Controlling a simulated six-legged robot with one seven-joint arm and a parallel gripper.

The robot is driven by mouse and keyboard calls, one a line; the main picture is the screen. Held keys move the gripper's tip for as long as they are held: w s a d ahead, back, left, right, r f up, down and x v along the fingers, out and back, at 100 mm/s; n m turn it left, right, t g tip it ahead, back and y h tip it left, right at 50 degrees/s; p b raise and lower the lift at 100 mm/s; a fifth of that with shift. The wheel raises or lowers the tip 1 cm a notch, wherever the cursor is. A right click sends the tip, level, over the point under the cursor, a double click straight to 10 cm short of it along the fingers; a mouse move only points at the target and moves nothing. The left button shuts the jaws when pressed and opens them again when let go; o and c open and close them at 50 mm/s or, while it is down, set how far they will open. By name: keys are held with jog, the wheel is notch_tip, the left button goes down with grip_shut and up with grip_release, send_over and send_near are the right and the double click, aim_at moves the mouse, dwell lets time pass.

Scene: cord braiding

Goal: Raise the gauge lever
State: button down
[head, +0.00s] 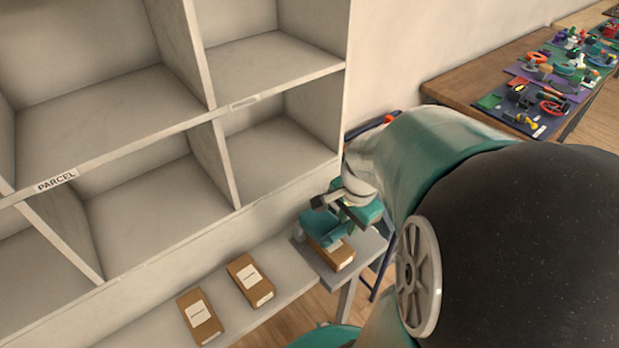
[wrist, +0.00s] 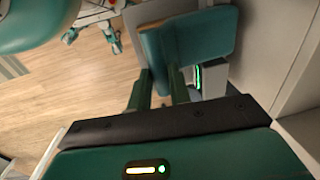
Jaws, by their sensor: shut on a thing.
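My gripper (head: 342,214) is over a small grey stand at the right end of the bench, just above a brown box (head: 341,261). In the wrist view its two green fingers (wrist: 160,90) reach toward a teal plate (wrist: 200,42). I take this teal part to be the gauge lever; it has no clear marking. The fingers are shut on it, but the grip point is mostly hidden. A small unit with a lit green strip (wrist: 198,75) is just right of the fingers.
Two more labelled boxes lie on the bench, a middle one (head: 250,280) and a left one (head: 200,316). White cubbyholes (head: 230,105) with a PARCEL label rise behind. A wooden table (head: 450,88) with many small items stands at the far right.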

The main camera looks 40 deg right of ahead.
jog(key=shift+w+r, duration=0.1)
jog(key=w+r+g, duration=0.3)
jog(key=w+r, duration=0.1)
jog(key=w, duration=0.5)
jog(key=shift+a+r, duration=0.2)
dwell(0.5)
jog(key=c, duration=1.3)
grip_release()
jog(key=shift+w, duration=0.15)
notch_tip(320, 180, up, 8)
jog(key=shift+w+f, duration=0.15)
jog(key=shift+w, duration=0.3)
